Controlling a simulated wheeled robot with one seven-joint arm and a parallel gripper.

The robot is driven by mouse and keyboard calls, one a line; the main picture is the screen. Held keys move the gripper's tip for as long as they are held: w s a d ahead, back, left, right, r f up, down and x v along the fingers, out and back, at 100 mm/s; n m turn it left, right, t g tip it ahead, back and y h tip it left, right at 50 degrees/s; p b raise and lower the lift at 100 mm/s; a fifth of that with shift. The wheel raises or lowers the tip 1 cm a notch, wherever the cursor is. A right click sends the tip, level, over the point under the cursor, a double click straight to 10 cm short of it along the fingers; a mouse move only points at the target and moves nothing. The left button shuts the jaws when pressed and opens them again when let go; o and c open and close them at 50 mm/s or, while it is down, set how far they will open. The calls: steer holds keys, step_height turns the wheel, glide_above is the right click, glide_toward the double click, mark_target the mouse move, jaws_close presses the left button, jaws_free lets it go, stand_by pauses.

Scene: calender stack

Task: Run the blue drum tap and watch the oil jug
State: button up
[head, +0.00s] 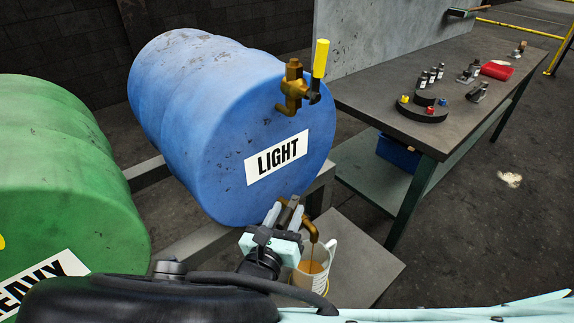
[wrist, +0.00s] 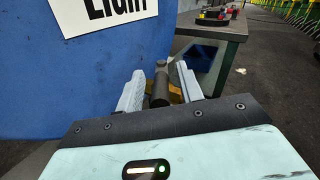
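The blue drum (head: 215,125) lies on its side with a "LIGHT" label on its face; it also fills the left of the wrist view (wrist: 40,70). The brass drum tap (head: 313,230) sits low on that face. A thin amber stream falls from its spout into the white oil jug (head: 326,262) beneath. Amber oil shows inside the jug; its exact level is hard to read, partly hidden by my arm. My gripper (head: 284,215) is at the tap. Its fingers stand apart on either side of the dark tap handle (wrist: 160,85), with visible gaps.
A green drum (head: 65,170) lies at left. A brass fitting with a yellow handle (head: 320,58) is high on the blue drum. A workbench (head: 390,85) at right holds small bottles and a red tray (head: 497,70). A grey plate (head: 365,265) lies under the jug.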

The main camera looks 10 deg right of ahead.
steer(key=shift+w+d, duration=0.15)
steer(key=shift+w, duration=0.15)
steer(key=shift+c, duration=0.4)
jaws_close()
steer(key=shift+w+a+m+g+h+b, duration=0.25)
steer(key=shift+m+g+h+b, duration=0.1)
steer(key=shift+m+g+h, duration=0.5)
steer(key=shift+w+a+m+g+h+b, duration=0.1)
steer(key=shift+a+m+g+h+b, duration=0.15)
steer(key=shift+m+g+h, duration=0.6)
steer(key=shift+w+a+m+g+h+b, duration=0.2)
steer(key=shift+m+g+h+b, duration=0.25)
steer(key=shift+h, duration=0.75)
steer(key=shift+o, duration=0.4)
jaws_free()
